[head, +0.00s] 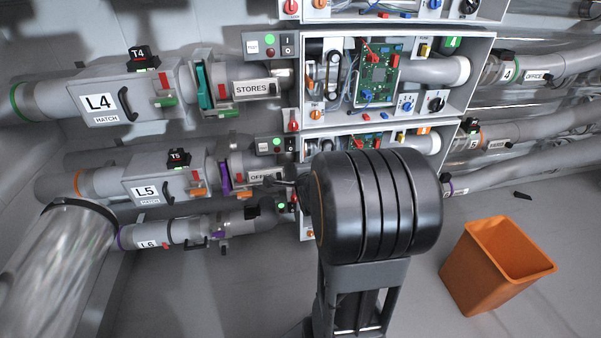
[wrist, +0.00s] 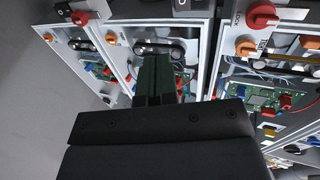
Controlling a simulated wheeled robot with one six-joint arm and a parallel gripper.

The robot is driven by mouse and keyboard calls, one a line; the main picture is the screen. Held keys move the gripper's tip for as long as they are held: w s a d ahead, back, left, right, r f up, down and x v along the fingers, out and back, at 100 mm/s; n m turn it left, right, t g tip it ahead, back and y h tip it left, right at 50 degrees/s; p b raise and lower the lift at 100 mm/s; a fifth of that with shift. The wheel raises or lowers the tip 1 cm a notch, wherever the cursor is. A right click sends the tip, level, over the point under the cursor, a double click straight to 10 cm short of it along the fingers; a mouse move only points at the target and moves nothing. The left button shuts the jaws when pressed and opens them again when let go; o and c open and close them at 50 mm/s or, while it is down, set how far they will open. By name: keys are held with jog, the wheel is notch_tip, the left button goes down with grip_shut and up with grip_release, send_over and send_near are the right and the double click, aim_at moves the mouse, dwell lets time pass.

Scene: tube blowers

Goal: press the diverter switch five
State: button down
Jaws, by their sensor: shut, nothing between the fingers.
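Line five carries the L5 hatch (head: 147,191) and a black T5 box (head: 179,159) with a red part. To its right, a small grey panel holds a round green light (head: 277,145) and a dark rocker switch (head: 290,144). No readable label says which control is diverter switch five. My gripper shows in the wrist view as two dark fingers (wrist: 153,65) pressed together, empty, in front of open cabinets. In the head view my thick black arm hides most of it; a dark tip shows near the line five pipe. Contact with any switch cannot be told.
An open cabinet of line four (head: 480,75) with a green board (head: 377,73) stands above line five's cabinet (head: 450,135), which my arm partly covers. Pipes run left and right.

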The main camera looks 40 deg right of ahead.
aim_at(290, 150)
jog(key=shift+w+a+r+b, duration=0.1)
jog(key=shift+w+r+b, duration=0.1)
jog(key=shift+r+b, duration=0.35)
jog(key=shift+w+a+r+b, duration=0.15)
jog(key=shift+r+b, duration=0.1)
jog(key=shift+r, duration=0.55)
jog(key=shift+w+a+r+b, duration=0.1)
jog(key=shift+w+r+b, duration=0.1)
jog(key=shift+r+b, duration=0.35)
jog(key=shift+r, duration=0.1)
jog(key=shift+d, duration=0.1)
jog(key=b+x, duration=0.1)
jog(key=x, duration=0.3)
jog(key=b+x, duration=0.1)
jog(key=x, duration=0.3)
jog(key=b+x, duration=0.1)
jog(key=x, duration=0.3)
jog(key=shift+s+f, duration=0.1)
jog(key=shift+f, duration=0.3)
jog(key=shift+b+x, duration=0.35)
jog(key=shift+x, duration=0.6)
jog(key=shift+r, duration=0.1)
